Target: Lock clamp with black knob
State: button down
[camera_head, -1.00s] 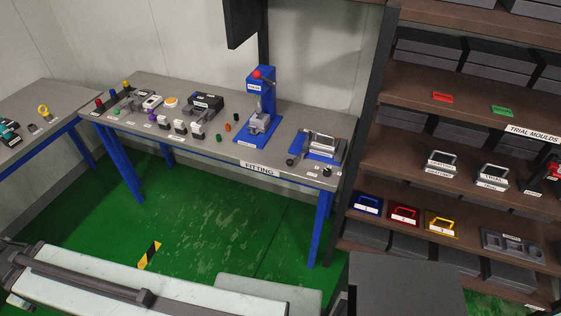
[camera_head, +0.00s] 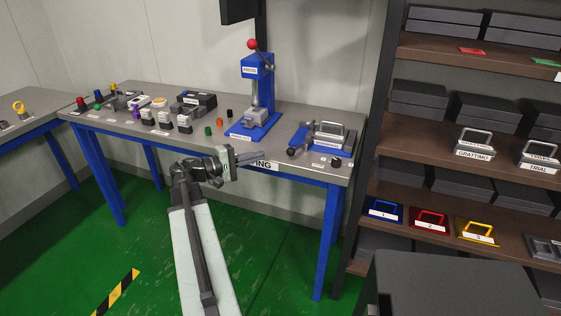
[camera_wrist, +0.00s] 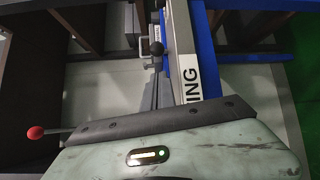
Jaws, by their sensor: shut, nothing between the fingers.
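A clamp fixture (camera_head: 322,138) with a blue base and grey handle stands at the right end of the fitting table. A black knob (camera_head: 293,152) is at its left front side. The wrist view shows a black knob (camera_wrist: 156,48) beyond the fingers, near the table edge; I cannot tell for sure that it is the same one. My gripper (camera_head: 262,155) is shut and empty, pointing right along the table's front edge. It is left of the clamp and apart from it in the head view. The clamp's lock state is too small to tell.
The blue press (camera_head: 258,90) with its red-balled lever stands left of the clamp. A small black knob (camera_head: 336,162) is at the table's front right corner. Small parts line the table's left half. Shelves (camera_head: 450,140) rise at the right. Green floor is clear in front.

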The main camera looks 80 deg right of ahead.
aim_at(291, 155)
jog(key=x, duration=1)
jog(key=shift+f+b, duration=0.1)
jog(key=shift+b, duration=0.25)
jog(key=shift+a, duration=0.15)
jog(key=s+a, duration=0.2)
jog(key=shift+a, duration=0.4)
jog(key=shift+s, duration=0.5)
jog(key=v, duration=0.8)
jog(key=shift+w+d, duration=0.2)
jog(key=shift+w, duration=0.1)
